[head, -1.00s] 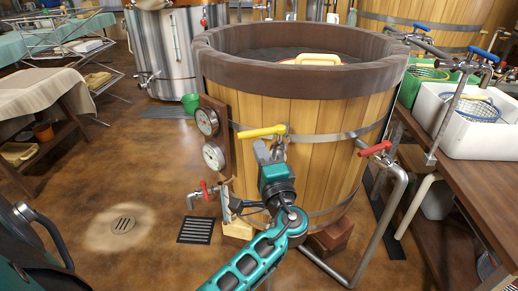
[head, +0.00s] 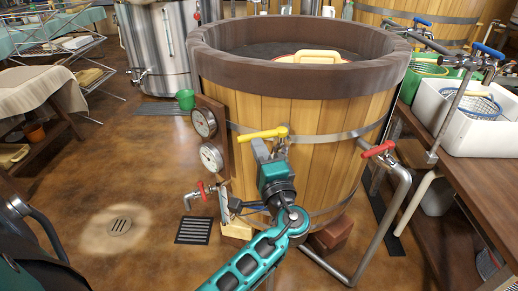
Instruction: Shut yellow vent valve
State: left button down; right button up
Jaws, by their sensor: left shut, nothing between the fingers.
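The yellow valve handle (head: 262,133) is on the front of the wooden vat (head: 310,120), near its left side. The handle lies roughly level, its free end to the left and its pivot at the right. My left gripper (head: 268,150) is just below the handle, shut and empty. Its fingertips are close under the handle; I cannot tell whether they touch it. The valve body behind the gripper is partly hidden. My right gripper is not in view.
Two dial gauges (head: 210,155) sit on a board left of the handle. A red-handled tap (head: 377,149) is at the vat's right, another red one (head: 201,191) low at left. A bench with a white sink (head: 470,115) stands right. Open floor lies left.

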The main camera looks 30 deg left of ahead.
aim_at(248, 140)
pick_arm(q)
jog(key=shift+a, duration=0.1)
jog(key=a+m+t+h, duration=0.1)
jog(key=h, duration=0.1)
jog(key=a+m+t+h, duration=0.1)
jog(key=m+t+h, duration=0.1)
jog(key=w+a+m+t+h, duration=0.1)
jog(key=t+h, duration=0.1)
jog(key=shift+m, duration=0.3)
jog(key=shift+w+a+b, duration=0.3)
jog(key=shift+a+b, duration=0.05)
jog(key=shift+b, duration=0.1)
jog(key=shift+a+r, duration=0.1)
jog(key=shift+a, duration=0.05)
dwell(0.3)
